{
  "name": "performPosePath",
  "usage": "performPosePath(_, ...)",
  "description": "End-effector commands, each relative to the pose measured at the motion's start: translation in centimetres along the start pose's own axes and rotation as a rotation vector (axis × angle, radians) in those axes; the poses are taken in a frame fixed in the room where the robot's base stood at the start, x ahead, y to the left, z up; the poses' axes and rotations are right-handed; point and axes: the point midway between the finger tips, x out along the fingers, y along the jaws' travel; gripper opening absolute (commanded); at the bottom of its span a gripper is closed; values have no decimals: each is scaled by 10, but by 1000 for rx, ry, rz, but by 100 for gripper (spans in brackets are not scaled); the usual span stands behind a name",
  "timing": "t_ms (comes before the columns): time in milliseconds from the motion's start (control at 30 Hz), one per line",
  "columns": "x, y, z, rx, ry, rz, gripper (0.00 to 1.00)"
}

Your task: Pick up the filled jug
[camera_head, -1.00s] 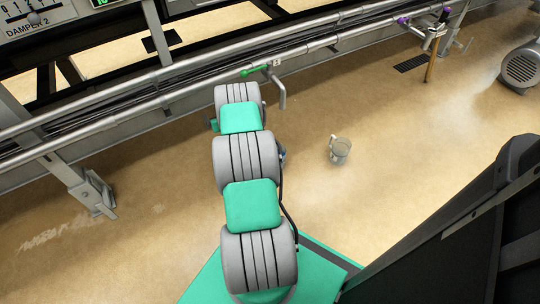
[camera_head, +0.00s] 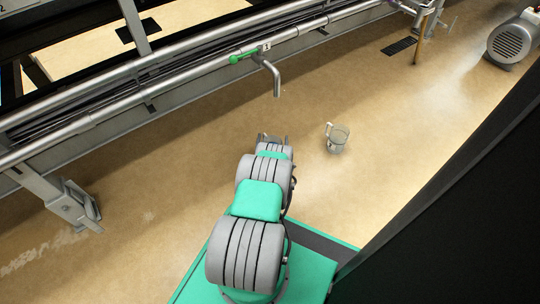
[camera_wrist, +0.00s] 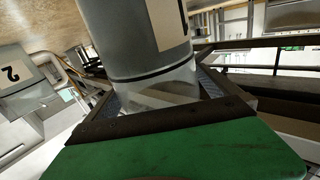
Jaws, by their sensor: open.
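The clear jug (camera_head: 337,141) stands upright on the tan floor in the head view, with its handle on the left. I cannot tell how full it is. My gripper (camera_head: 273,139) is at the far end of my arm, left of the jug and apart from it. Its two prongs are small and partly hidden behind my wrist. In the wrist view, my gripper (camera_wrist: 162,97) spreads its two fingers wide, above a green block in the foreground. The jug cannot be made out for certain there.
A bent grey spout (camera_head: 273,78) with a green lever (camera_head: 242,57) sticks out from the pipe rail behind my gripper. A motor (camera_head: 515,42) stands at the far right. A bracket leg (camera_head: 75,203) is at the left. Floor around the jug is clear.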

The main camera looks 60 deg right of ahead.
Motion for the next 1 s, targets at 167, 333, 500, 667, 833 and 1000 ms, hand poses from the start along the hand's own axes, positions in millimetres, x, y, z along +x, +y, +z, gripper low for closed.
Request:
performPosePath(167,9,2,1,2,-2,0,100)
performPosePath(333,8,2,0,1,-2,0,98)
performPosePath(500,8,2,0,1,-2,-1,84)
performPosePath(667,8,2,0,1,-2,-1,71)
performPosePath(833,8,2,0,1,-2,-1,57)
performPosePath(1000,8,2,0,1,-2,-1,43)
